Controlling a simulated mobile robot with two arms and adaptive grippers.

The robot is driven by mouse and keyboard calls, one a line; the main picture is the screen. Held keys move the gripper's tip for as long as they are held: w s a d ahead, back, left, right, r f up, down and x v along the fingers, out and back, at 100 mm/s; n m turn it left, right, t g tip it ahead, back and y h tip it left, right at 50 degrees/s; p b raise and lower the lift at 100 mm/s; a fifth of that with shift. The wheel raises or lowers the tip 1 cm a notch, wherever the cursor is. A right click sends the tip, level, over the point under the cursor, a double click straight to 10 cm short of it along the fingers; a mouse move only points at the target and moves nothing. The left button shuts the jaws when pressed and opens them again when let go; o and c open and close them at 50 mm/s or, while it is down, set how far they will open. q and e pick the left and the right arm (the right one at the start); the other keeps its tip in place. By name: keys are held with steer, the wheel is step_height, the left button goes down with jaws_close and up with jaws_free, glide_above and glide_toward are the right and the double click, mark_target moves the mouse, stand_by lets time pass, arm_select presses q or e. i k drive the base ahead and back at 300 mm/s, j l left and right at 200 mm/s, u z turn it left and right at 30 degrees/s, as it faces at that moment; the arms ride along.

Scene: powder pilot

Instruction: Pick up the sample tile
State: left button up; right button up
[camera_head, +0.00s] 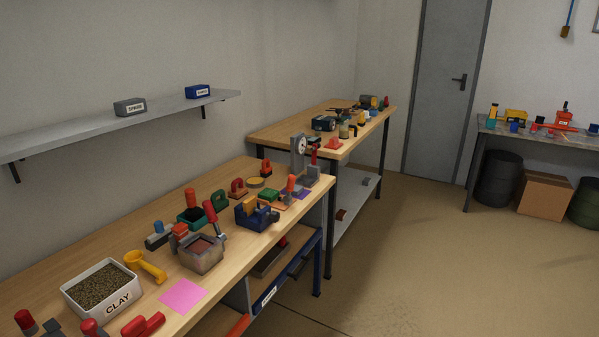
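I cannot tell for sure which thing is the sample tile. A flat pink square (183,296) lies on the near wooden workbench (120,255), close to its front edge and right of the white clay box (104,289). A small flat purple piece (304,194) lies at the far end of the same bench, by a grey press-like stand with a dial (299,152). Neither of my grippers shows in the head view.
A grey box with a red-handled tool (202,255), a yellow scoop (146,265) and a blue device (256,214) crowd the near bench. A second bench (262,133) stands behind. A wall shelf (75,134) hangs left. The floor (400,250) at right is clear.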

mark_target(298, 189)
steer(key=u, duration=0.2)
steer(key=i+l+u, duration=0.3)
steer(key=u, duration=0.15)
steer(key=i+l+u, duration=0.2)
steer(key=l+u, duration=0.2)
steer(key=l, duration=0.15)
steer(key=i+l, duration=0.15)
steer(key=l, duration=0.25)
steer(key=i+l+u, duration=0.15)
steer(key=l, duration=0.3)
steer(key=i+l, duration=0.15)
steer(key=l, duration=0.25)
steer(key=i+l+u, duration=0.15)
steer(key=l, duration=0.75)
steer(key=i+l+u, duration=0.1)
steer(key=l, duration=0.35)
steer(key=i, duration=0.05)
